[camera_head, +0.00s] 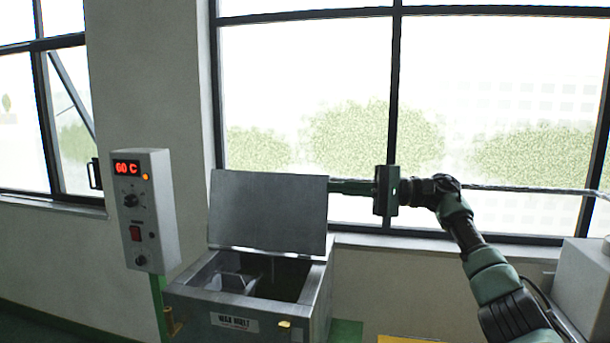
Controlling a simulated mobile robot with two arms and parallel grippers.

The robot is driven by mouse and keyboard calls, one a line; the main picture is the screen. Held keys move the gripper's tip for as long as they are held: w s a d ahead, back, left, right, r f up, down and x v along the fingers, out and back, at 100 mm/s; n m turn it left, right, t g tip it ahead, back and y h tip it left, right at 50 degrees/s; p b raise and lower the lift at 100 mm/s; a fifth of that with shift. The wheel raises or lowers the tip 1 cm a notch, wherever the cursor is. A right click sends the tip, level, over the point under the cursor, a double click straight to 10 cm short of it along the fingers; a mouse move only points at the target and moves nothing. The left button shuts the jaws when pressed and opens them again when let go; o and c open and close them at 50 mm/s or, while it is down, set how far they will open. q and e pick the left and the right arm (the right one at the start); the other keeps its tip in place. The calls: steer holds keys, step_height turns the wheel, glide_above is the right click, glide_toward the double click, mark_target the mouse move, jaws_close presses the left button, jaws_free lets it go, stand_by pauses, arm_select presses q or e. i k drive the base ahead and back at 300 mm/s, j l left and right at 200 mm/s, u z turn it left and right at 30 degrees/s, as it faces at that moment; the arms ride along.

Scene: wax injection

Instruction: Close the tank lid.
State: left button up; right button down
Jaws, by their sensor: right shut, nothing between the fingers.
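The tank (315,299) is a grey metal box with a white label on its front, at the lower middle of the head view. Its lid (267,211) is a flat grey plate, standing open and nearly upright along the tank's back edge. The dark inside of the tank shows, with a metal part in it. My right gripper (331,186) points left from the right side, with its shut fingers at the lid's upper right edge. I cannot tell whether the fingertips touch the lid or reach behind it. My left gripper is not in view.
A control box (146,211) with a red display reading 60 C stands on a green post left of the tank. Large windows (300,100) fill the wall behind. A white-grey box (583,280) is at the right edge. The space above the tank opening looks clear.

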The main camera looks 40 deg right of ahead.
mark_target(285, 212)
steer(key=i+l, duration=1.2)
steer(key=l, duration=0.25)
